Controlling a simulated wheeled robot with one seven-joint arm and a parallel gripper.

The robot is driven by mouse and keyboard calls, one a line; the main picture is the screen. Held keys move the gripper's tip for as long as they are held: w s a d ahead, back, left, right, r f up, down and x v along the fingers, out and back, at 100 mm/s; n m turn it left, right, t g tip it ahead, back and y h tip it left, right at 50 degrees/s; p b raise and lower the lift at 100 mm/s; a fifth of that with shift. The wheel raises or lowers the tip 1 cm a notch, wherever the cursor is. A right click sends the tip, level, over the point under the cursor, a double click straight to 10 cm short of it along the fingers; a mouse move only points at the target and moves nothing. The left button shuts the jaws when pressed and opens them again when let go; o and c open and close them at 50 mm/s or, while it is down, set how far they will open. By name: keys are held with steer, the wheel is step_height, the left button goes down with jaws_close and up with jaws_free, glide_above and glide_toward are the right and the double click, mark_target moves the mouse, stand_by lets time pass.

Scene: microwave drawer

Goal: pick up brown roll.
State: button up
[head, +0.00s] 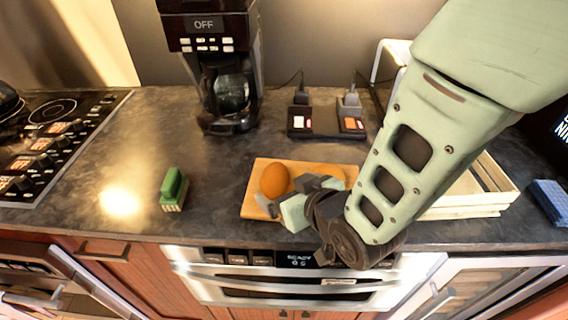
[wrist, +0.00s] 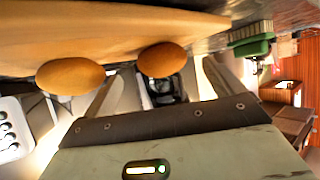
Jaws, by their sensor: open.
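Two brown rolls lie on a wooden board (head: 248,205) on the counter. The left roll (head: 274,180) shows clearly in the head view; the right roll (head: 330,171) is partly hidden behind my gripper (head: 297,196). In the wrist view the picture is turned, so the left roll (wrist: 162,60) appears between and just beyond the fingertips of my gripper (wrist: 158,78), and the right roll (wrist: 70,77) lies outside the left finger. My gripper is open and empty at the front of the board. I cannot tell whether a finger touches a roll.
A green brush (head: 173,188) lies left of the board. A coffee maker (head: 222,90) and a black device with plugs (head: 325,122) stand behind. A pale wooden crate (head: 480,195) is at the right, partly hidden by my arm. The counter between stove and board is mostly clear.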

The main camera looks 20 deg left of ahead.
mark_target(282, 184)
steer(key=x, duration=0.5)
steer(key=c, duration=1.2)
